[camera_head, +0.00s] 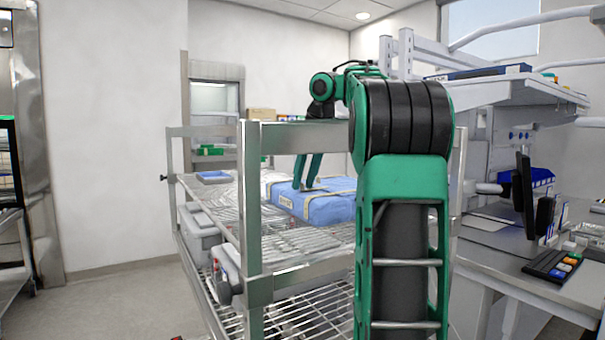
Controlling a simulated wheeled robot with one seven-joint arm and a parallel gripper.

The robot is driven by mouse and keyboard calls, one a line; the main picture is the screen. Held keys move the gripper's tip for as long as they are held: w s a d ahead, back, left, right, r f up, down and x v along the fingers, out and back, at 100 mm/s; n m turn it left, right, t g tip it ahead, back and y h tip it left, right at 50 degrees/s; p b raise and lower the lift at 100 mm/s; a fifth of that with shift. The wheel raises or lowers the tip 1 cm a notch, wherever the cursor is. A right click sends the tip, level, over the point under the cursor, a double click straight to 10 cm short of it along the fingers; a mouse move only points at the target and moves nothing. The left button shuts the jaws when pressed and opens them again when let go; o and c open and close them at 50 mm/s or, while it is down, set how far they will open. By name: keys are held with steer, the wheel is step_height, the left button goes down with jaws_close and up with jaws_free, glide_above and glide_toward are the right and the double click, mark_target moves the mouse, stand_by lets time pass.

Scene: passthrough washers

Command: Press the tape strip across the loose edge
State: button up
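A blue wrapped pack (332,208) lies on the upper wire shelf of a metal cart. Pale tape strips (338,191) run across its top, and a small light label shows on its near left side. My gripper (303,188) points down at the pack's top, towards its left part. Its two green fingers show a narrow gap, with nothing clearly held between them. I cannot tell whether the tips touch the pack. The cart's top rail and my arm hide the wrist and part of the pack. I cannot make out a loose edge.
The metal cart's upright post (251,210) and top rail (300,137) stand between the camera and the pack. A blue tray (214,177) and clear-wrapped items lie left on the shelf. Floor at left is clear.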

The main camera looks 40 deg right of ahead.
steer(key=shift+r, duration=0.1)
steer(key=v, duration=1)
steer(key=shift+r, duration=0.2)
stand_by(0.6)
steer(key=shift+w, duration=0.15)
